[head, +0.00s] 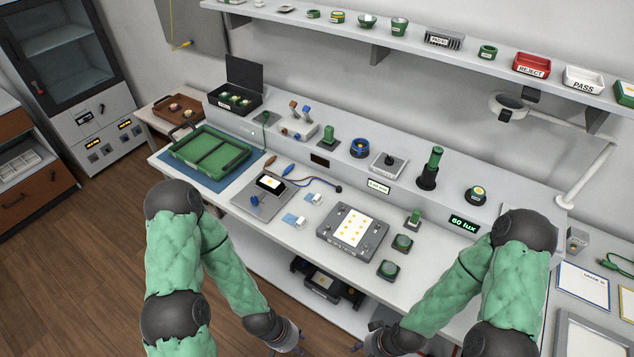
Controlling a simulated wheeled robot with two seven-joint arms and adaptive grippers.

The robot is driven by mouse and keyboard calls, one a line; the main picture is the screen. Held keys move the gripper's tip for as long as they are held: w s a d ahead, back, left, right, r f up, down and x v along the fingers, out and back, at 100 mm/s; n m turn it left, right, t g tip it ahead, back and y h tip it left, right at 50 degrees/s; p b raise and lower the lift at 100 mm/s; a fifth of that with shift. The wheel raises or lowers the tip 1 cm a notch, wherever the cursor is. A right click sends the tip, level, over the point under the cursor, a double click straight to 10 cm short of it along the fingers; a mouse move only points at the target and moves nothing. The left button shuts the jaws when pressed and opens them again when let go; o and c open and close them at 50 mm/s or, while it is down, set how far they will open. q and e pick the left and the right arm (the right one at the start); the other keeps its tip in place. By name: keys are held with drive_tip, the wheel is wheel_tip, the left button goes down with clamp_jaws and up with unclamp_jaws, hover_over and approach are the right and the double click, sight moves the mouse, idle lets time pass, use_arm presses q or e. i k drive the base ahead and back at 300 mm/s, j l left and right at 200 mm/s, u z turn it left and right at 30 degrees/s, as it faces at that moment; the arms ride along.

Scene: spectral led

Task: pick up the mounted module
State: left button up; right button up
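A grey fixture (336,241) with a white panel (353,227) bearing several yellow dots sits on the front of the white bench. A grey plate (262,207) to its left carries a small dark-framed device with a lit white face (270,184). I cannot tell which is the mounted module. Two small pale blue-and-white pieces lie between them. My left gripper (285,350) is at the bottom edge, below the bench front, with its fingers mostly cut off. My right gripper (368,342) is also low at the bottom edge, partly cut off. Both are away from the bench items.
A green tray (248,157) lies on a blue mat at the bench's left. Round green-topped units (402,243) stand right of the fixture. A raised ledge behind holds several instruments, including a tall green-and-black one (430,168). A lower shelf (285,270) holds dark equipment.

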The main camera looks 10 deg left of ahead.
sight(271, 184)
drive_tip(key=j+z, duration=0.25)
drive_tip(key=z, duration=0.15)
drive_tip(key=i+j+z, duration=0.1)
drive_tip(key=j+z, duration=0.2)
drive_tip(key=z, duration=0.15)
drive_tip(key=j+z, duration=0.25)
drive_tip(key=z, duration=0.15)
drive_tip(key=j+z, duration=0.25)
drive_tip(key=z, duration=0.2)
drive_tip(key=k+j+z, duration=0.15)
drive_tip(key=z, duration=0.25)
drive_tip(key=j, duration=0.1)
